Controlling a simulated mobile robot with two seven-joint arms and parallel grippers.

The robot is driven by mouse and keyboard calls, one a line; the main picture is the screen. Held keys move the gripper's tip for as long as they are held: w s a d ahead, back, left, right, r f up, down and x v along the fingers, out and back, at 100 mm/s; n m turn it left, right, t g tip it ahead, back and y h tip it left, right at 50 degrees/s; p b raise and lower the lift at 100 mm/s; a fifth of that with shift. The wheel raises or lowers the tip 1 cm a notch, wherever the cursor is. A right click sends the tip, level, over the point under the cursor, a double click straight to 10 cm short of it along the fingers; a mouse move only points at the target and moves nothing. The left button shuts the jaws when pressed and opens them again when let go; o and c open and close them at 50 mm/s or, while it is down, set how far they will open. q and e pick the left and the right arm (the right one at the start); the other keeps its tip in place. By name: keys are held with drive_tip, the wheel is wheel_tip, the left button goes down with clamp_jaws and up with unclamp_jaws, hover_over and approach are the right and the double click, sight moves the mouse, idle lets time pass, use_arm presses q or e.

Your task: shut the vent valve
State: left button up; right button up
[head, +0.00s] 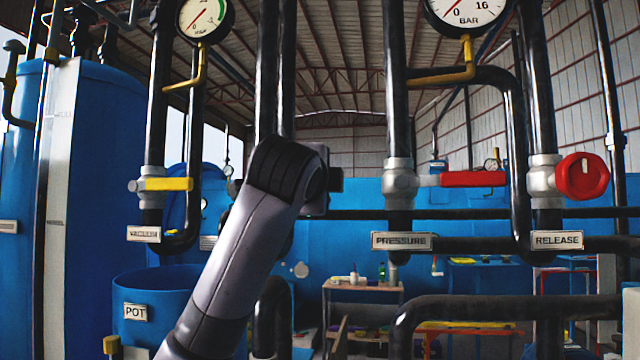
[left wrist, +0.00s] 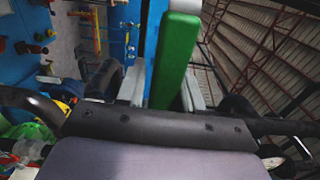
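In the left wrist view a long green handle (left wrist: 177,60) runs down between the two grey fingers of my left gripper (left wrist: 164,95). The fingers stand apart, with a narrow gap visible on the handle's left side; the right finger is partly covered by the handle. In the head view my left forearm rises from the bottom and my left gripper (head: 335,180) is mostly hidden behind my wrist, in front of a dark vertical pipe (head: 276,60). The green handle, its valve body and any label there are hidden in the head view. My right gripper is not in view.
A yellow lever (head: 168,184) marked VACUUM is at left. A red lever (head: 474,179) marked PRESSURE and a red round knob (head: 582,177) marked RELEASE are at right. Gauges (head: 205,17) hang above. A blue pot (head: 170,290) stands below. Vertical pipes flank my arm.

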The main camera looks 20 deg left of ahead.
use_arm(q)
drive_tip(key=shift+o, duration=0.8)
drive_tip(key=shift+s, duration=0.1)
drive_tip(key=b+v, duration=0.2)
drive_tip(key=v, duration=0.5)
drive_tip(key=shift+d, duration=0.15)
